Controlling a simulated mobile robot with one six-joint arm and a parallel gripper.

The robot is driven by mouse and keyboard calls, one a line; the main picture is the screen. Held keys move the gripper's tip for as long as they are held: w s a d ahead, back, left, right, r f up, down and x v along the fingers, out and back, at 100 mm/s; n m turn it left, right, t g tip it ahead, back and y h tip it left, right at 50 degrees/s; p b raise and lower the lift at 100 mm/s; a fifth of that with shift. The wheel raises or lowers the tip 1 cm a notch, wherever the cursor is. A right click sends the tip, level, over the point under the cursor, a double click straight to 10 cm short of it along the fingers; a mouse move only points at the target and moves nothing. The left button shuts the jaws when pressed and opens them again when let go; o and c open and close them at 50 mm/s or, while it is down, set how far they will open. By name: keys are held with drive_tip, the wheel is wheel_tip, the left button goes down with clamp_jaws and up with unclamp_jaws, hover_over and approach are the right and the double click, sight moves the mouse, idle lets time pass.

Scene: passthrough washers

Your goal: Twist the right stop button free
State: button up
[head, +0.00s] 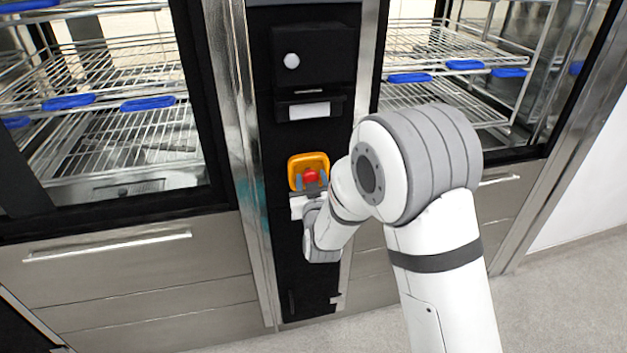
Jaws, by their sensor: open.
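The red stop button (310,176) sits on a yellow-orange housing (309,160) on the black panel between the two washers. It is the only stop button in view. My gripper (311,184) is right at the button, with a grey-blue finger on its left side and another on its right. The fingers are open around the red cap; whether they touch it cannot be told. The lower part of the housing is hidden behind my gripper.
Glass-fronted washers with wire racks (120,75) stand on both sides. A drawer handle (108,246) juts out at lower left. Grey floor (560,300) is clear at right.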

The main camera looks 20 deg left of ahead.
drive_tip(key=shift+c, duration=0.2)
drive_tip(key=c, duration=0.6)
drive_tip(key=shift+d, duration=0.25)
drive_tip(key=shift+c, duration=0.2)
drive_tip(key=shift+a, duration=0.15)
drive_tip(key=m+b, duration=0.5)
drive_tip(key=b, duration=0.3)
drive_tip(key=shift+w+g+b, duration=0.1)
drive_tip(key=shift+g+b, duration=0.2)
drive_tip(key=shift+b, duration=0.1)
drive_tip(key=shift+m+b, duration=0.6)
drive_tip(key=shift+m, duration=0.1)
drive_tip(key=shift+r, duration=0.15)
